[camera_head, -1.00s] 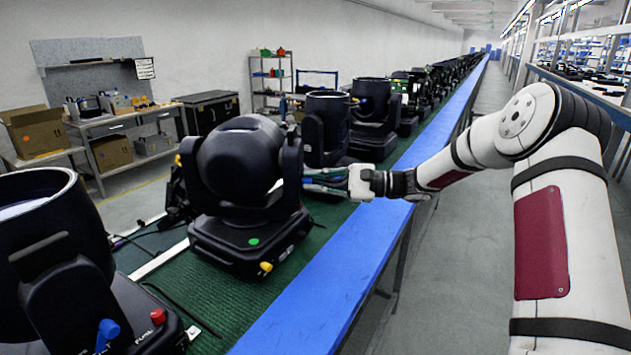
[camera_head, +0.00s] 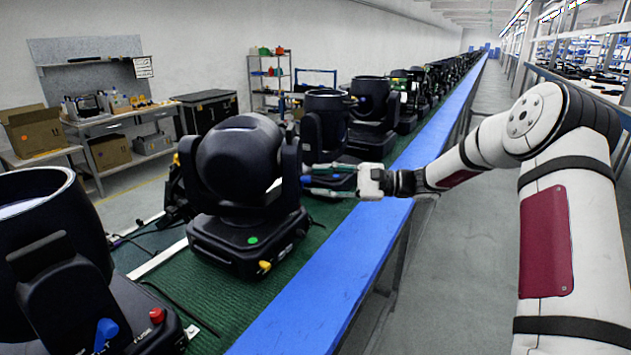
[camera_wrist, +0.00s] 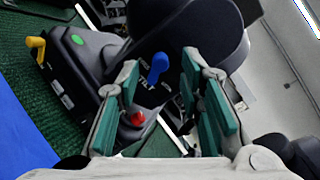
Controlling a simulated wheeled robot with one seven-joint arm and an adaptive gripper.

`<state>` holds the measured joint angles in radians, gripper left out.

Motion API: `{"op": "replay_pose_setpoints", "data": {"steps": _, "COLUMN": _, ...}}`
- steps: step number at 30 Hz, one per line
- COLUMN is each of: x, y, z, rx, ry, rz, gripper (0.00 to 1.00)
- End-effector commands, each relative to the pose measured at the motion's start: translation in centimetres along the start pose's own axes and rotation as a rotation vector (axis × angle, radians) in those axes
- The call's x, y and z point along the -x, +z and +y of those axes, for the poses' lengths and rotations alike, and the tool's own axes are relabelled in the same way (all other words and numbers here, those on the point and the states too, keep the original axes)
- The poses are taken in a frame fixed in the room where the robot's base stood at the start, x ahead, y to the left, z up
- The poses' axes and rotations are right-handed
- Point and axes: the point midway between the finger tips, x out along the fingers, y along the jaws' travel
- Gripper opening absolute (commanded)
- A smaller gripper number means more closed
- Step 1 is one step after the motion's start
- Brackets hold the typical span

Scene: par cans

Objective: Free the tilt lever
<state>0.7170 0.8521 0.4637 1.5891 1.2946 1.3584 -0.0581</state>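My gripper (camera_head: 306,181) is at the light's right side. In the wrist view my gripper (camera_wrist: 160,66) is open, with green-padded fingers apart and the blue lever showing between the tips. Whether the lever lies at fingertip depth or beyond is unclear. A red fuse knob (camera_wrist: 138,118) sits nearer, by the left finger.
A yellow lever (camera_wrist: 36,44) sticks out from a base corner; it also shows in the head view (camera_head: 264,266). Another light (camera_head: 32,230) stands in front, with its own blue lever (camera_head: 106,332) and red knob (camera_head: 156,315). The blue bench edge (camera_head: 335,285) is clear.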

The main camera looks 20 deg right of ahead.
Motion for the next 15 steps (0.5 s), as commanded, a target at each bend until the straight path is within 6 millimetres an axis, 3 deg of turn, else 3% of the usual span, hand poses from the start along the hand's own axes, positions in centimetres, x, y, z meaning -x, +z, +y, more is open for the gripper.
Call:
{"op": "replay_pose_setpoints", "data": {"steps": 9, "x": 6.6, "y": -0.1, "z": 0.0, "rx": 0.001, "ry": -0.001, "rz": 0.003, "gripper": 0.34}}
{"op": "replay_pose_setpoints", "data": {"steps": 15, "x": 9.0, "y": -0.1, "z": 0.0, "rx": 0.000, "ry": 0.000, "rz": 0.002, "gripper": 0.34}}
